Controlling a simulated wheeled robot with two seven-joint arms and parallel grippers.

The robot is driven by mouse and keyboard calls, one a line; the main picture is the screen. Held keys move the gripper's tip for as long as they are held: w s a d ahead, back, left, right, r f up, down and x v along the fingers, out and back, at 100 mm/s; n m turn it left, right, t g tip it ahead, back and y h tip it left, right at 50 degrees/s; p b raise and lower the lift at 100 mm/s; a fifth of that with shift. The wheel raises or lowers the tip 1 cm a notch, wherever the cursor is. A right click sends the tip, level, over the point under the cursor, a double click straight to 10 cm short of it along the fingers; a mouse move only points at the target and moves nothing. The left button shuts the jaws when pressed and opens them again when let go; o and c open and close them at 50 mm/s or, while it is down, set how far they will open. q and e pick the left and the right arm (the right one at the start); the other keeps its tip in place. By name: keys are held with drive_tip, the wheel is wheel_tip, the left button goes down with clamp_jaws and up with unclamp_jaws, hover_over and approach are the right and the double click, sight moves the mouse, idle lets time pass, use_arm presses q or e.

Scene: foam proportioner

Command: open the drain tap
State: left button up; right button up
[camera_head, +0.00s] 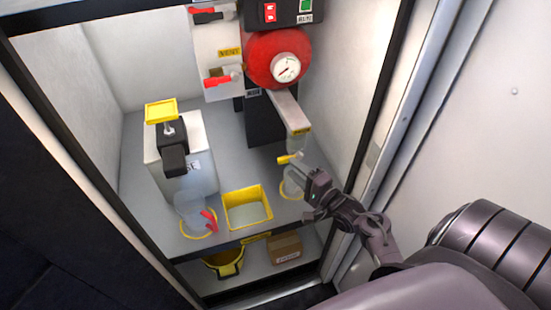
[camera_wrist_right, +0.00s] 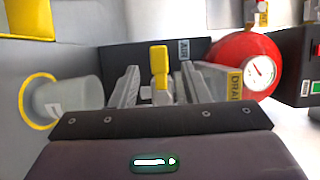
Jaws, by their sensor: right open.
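The drain tap's yellow handle (camera_head: 287,159) sits below the grey arm with a yellow label at the right of the cabinet. In the right wrist view the yellow handle (camera_wrist_right: 160,62) stands between the two fingers of my right gripper (camera_wrist_right: 159,82), with a gap visible around it. My right gripper (camera_head: 305,172) is open, close to the handle in the head view. Whether a finger touches it I cannot tell. The DRAIN label (camera_wrist_right: 235,84) shows beside the right finger. A clear cup (camera_head: 291,185) stands below the tap, partly behind my gripper. My left gripper is out of view.
A red round body with a gauge (camera_head: 286,67) is above the tap. Red-handled valves (camera_head: 222,80) are on the panel to its left. A yellow-rimmed tray (camera_head: 247,188), a clear jug (camera_head: 190,207) and a white tank (camera_head: 203,165) stand left. The cabinet's right wall is close.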

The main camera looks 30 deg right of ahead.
sight(286, 162)
drive_tip(key=w, duration=0.5)
drive_tip(key=w+a, duration=0.1)
drive_tip(key=w, duration=0.1)
drive_tip(key=shift+w+f, duration=0.1)
drive_tip(key=shift+w, duration=0.05)
clamp_jaws()
